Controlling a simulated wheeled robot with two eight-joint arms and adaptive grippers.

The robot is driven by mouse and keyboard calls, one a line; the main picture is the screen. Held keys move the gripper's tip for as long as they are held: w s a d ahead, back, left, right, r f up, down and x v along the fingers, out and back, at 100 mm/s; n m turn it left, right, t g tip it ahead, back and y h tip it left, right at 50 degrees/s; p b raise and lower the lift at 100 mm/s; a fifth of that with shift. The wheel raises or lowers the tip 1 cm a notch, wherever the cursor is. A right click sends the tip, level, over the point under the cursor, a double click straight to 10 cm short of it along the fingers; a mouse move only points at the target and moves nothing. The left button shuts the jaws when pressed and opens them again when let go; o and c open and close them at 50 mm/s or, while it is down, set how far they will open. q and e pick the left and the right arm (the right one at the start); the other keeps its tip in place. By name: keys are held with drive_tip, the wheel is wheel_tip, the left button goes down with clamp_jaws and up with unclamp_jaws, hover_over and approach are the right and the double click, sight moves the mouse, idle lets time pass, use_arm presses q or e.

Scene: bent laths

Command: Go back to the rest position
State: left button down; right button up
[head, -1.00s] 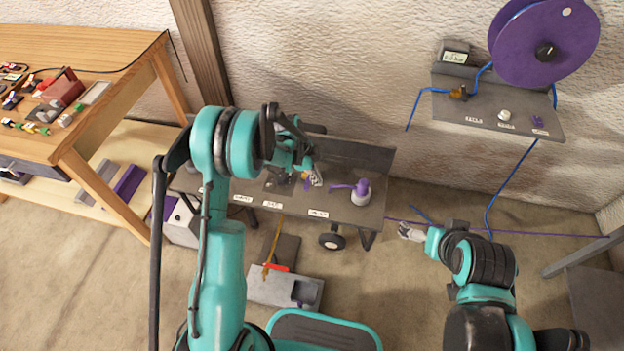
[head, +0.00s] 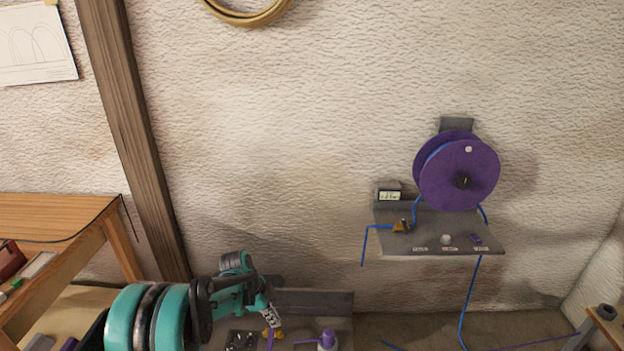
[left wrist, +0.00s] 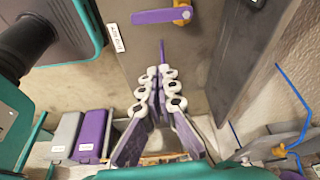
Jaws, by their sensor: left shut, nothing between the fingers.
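My left gripper (head: 271,317) is low in the head view, over or beside a grey bench (head: 318,300) against the wall. In the left wrist view its two fingers meet at the tips (left wrist: 161,72), shut, with nothing between them. A thin purple strip (left wrist: 162,50) shows just beyond the fingertips; I cannot tell whether they touch it. In the head view a purple-topped pot (head: 328,338) stands right of the gripper. My right gripper is out of view.
A wall shelf (head: 385,243) carries a purple spool (head: 460,175) with blue strip hanging from it. A wooden table (head: 60,215) stands at the left beside a wooden post (head: 125,130). The wall between post and shelf is bare.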

use_arm(q)
drive_tip(key=s+a+r+n+t+y, duration=0.25)
drive_tip(key=s+r+n, duration=0.8)
drive_tip(key=r, duration=0.55)
drive_tip(key=s+a+r+n+t+y, duration=0.1)
drive_tip(key=s+n+t, duration=0.3)
drive_tip(key=s, duration=1)
drive_tip(key=shift+a+r+n, duration=0.2)
drive_tip(key=shift+a+n, duration=0.1)
drive_tip(key=shift+n, duration=0.75)
